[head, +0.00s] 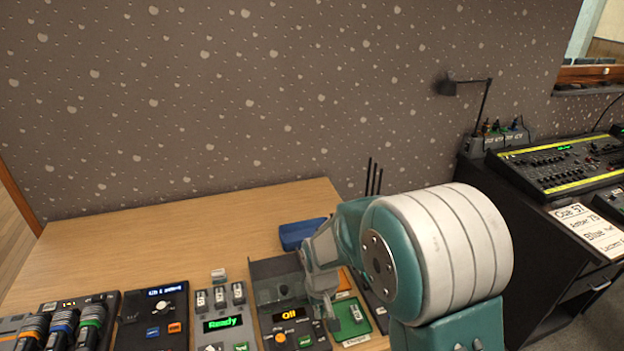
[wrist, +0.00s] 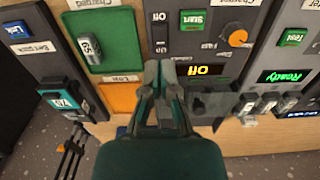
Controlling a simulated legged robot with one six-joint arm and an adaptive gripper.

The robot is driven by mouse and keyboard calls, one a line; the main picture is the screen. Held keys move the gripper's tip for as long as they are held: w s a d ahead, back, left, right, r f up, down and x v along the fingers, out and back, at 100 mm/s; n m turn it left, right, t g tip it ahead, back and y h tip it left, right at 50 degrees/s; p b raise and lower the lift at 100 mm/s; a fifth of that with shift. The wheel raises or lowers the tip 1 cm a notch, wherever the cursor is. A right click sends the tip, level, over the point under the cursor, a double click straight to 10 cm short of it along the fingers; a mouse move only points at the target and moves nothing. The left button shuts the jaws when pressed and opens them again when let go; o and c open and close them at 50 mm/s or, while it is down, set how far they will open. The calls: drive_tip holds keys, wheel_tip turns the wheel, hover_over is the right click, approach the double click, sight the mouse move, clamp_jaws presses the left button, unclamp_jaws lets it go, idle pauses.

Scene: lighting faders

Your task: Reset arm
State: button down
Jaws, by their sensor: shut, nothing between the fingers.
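My gripper (head: 328,312) reaches down at the right end of the wooden desk, over the dark panel (head: 262,278) with a yellow "Off" display (head: 290,314). In the wrist view my gripper (wrist: 164,68) is shut and empty, its fingertips together beside the "Off" display (wrist: 200,70). Whether the tips touch the panel is not clear. My arm hides part of the desk's right side in the head view. A small block marked "65" (wrist: 89,46) lies on the green pad (wrist: 122,42), apart from my fingers.
A panel with a green "Ready" display (head: 222,323) stands left of the "Off" panel. A blue object (head: 300,234) lies behind. The desk's back left (head: 150,240) is bare. A mixing console (head: 560,165) stands on the black desk at right.

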drive_tip(key=s+d+r+t, duration=0.15)
drive_tip(key=d+r, duration=0.25)
drive_tip(key=r, duration=0.5)
drive_tip(key=s+d+r+m+t, duration=0.1)
drive_tip(key=s+d+r+t, duration=0.1)
drive_tip(key=s+d+r, duration=0.2)
drive_tip(key=s+d+r+m+t, duration=0.2)
drive_tip(key=s+d+r, duration=0.2)
drive_tip(key=s+r, duration=0.6)
drive_tip(key=s, duration=0.3)
drive_tip(key=shift+s+d+r, duration=0.2)
drive_tip(key=shift+s+d, duration=0.1)
